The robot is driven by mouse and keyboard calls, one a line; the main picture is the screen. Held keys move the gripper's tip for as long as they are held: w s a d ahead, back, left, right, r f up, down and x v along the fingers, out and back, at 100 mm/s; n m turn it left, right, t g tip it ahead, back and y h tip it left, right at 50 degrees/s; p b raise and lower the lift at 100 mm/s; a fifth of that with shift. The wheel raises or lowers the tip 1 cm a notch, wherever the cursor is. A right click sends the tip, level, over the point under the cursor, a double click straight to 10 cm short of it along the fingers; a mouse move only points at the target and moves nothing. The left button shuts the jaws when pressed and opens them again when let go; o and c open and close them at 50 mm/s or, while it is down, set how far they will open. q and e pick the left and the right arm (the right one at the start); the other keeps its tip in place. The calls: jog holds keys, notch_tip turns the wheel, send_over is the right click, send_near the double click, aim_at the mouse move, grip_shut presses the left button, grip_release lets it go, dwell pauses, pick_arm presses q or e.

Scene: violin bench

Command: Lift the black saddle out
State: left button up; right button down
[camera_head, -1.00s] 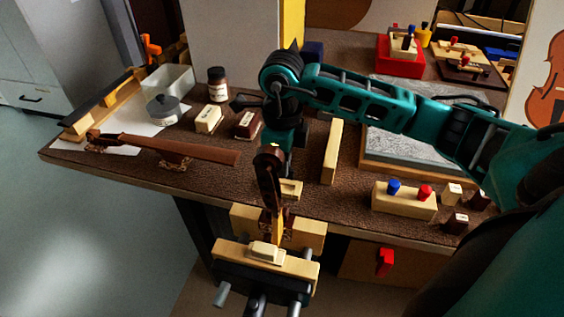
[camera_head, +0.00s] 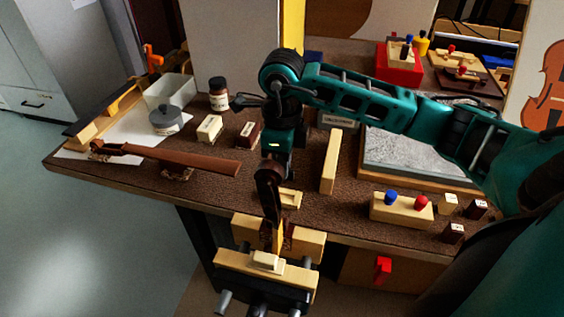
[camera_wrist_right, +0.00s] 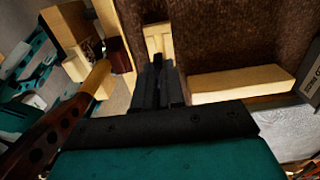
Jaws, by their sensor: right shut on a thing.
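My right gripper (camera_head: 277,168) is at the front of the bench, behind the dark scroll in the head view. In the right wrist view its black fingers (camera_wrist_right: 160,82) are close together, shut on the black saddle. The saddle is hard to tell apart from the dark fingers. A small pale wooden holder (camera_head: 291,199) lies on the bench just by the gripper. It also shows beyond the fingertips in the wrist view (camera_wrist_right: 158,32). Whether the saddle still touches the holder cannot be told. My left gripper is not in view.
A brown scroll and neck (camera_head: 268,188) stands in the front vise (camera_head: 240,264), close to the gripper. A pale wooden bar (camera_head: 331,163) lies to the right. A peg block (camera_head: 400,210) and dark blocks stand further right.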

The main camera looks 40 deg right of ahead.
jog(key=shift+r+p, duration=2.5)
jog(key=shift+r, duration=1.05)
